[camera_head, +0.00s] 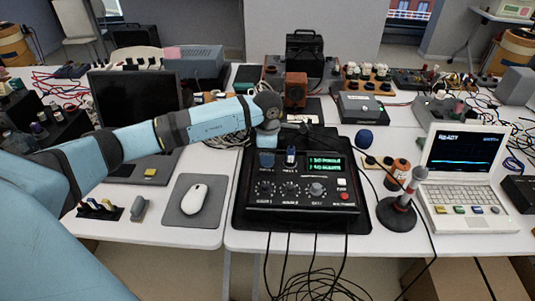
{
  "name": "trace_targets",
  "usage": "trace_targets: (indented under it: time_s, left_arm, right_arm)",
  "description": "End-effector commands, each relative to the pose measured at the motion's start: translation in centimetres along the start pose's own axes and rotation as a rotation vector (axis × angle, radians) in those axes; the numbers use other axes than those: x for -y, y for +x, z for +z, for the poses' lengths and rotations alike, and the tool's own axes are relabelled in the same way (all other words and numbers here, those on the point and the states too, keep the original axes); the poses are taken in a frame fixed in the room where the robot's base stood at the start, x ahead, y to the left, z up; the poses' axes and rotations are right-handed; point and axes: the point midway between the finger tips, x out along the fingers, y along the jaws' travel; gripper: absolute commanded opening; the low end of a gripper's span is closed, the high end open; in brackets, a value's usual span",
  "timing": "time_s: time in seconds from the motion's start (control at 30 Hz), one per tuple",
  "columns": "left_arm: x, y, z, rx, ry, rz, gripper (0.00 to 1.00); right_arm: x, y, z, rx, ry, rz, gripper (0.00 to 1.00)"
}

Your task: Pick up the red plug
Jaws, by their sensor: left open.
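I cannot clearly make out a red plug. My left gripper (267,146) points down over the back left part of this box. It is open, but its fingertips are small and partly hidden, and nothing shows clearly between them. A small blue and white plug-like piece (291,155) stands upright in the box just right of the gripper. My right gripper is not in view.
A white mouse (194,198) on a grey pad and a small plug rack (99,209) lie to the left. A microphone stand (401,211) and a white laptop (465,185) stand to the right. Black cables hang off the front edge. Electronics crowd the back.

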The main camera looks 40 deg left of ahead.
Motion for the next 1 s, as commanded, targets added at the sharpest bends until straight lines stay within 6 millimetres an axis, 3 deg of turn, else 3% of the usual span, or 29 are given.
trace_targets:
  time_s: [0.2,0.43,0.47,0.77,1.0]
  left_arm:
    - [0.0,0.2,0.0,0.000,0.000,0.000,0.55]
    - [0.0,0.2,0.0,0.000,0.000,0.001,0.05]
    - [0.0,0.2,0.0,0.000,0.000,0.001,0.02]
    - [0.0,0.0,0.0,0.000,0.000,0.001,0.02]
    - [-0.1,-2.2,0.0,0.001,0.000,0.004,0.02]
  right_arm:
    - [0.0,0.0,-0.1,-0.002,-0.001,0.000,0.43]
    - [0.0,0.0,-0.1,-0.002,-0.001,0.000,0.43]
    - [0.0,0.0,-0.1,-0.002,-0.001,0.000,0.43]
    - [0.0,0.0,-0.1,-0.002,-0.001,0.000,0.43]
    - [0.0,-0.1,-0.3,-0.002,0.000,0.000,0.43]
